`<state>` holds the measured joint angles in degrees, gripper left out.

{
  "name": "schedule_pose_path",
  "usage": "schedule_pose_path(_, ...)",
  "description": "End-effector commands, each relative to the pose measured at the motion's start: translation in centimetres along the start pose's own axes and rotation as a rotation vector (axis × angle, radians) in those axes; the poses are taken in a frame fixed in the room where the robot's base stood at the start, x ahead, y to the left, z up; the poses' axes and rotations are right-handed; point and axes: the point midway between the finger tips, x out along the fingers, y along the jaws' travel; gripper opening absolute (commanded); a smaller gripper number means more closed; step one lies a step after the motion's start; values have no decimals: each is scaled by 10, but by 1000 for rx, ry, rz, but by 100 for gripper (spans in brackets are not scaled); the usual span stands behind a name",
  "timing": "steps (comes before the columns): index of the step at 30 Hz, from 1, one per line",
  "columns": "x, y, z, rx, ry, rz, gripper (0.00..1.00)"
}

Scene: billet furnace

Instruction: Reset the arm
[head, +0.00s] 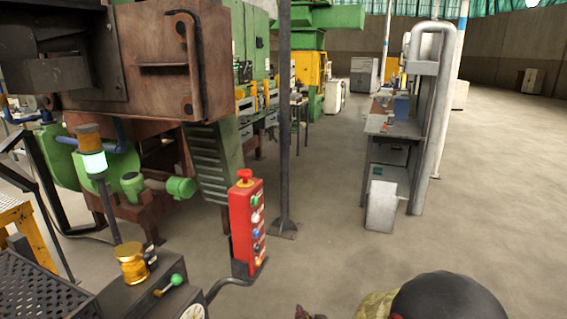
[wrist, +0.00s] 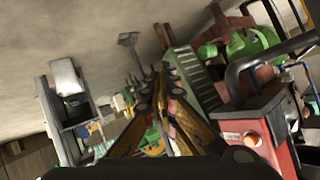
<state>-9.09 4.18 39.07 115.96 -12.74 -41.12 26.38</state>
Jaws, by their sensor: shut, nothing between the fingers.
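My gripper (wrist: 160,78) shows in the middle of the wrist view, its yellow and dark fingers shut with nothing between them. It is in the air and touches nothing that I can see. In the head view, part of my arm (head: 445,298) shows as a dark rounded shape at the bottom right. The red button box (head: 246,225) stands on a bent grey pipe left of the arm, with a red mushroom button on top. A red box with an orange button (wrist: 262,130) shows at the right of the wrist view.
The rusty furnace (head: 165,60) fills the upper left. A dark panel with a green-knobbed lever (head: 170,285) and a signal lamp (head: 92,150) stand at lower left. A thin post (head: 284,130) rises behind the button box. A grey workbench (head: 390,150) stands right; floor between is clear.

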Motion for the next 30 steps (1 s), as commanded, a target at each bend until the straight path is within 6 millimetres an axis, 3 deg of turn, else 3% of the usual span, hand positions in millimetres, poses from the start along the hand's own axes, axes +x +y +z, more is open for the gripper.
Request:
schedule_pose_path(5,-41,30,29,-89,-241,147,0)
schedule_pose_path(8,-77,43,38,-127,-370,212,0)
schedule_pose_path(13,-156,53,42,-167,-571,289,0)
schedule_pose_path(21,-314,38,34,-166,-789,326,0)
schedule_pose_path(24,-362,28,27,-149,-791,324,0)
schedule_pose_path(27,-393,19,12,-131,-727,324,0)
schedule_pose_path(30,-410,13,-8,-129,-628,325,0)
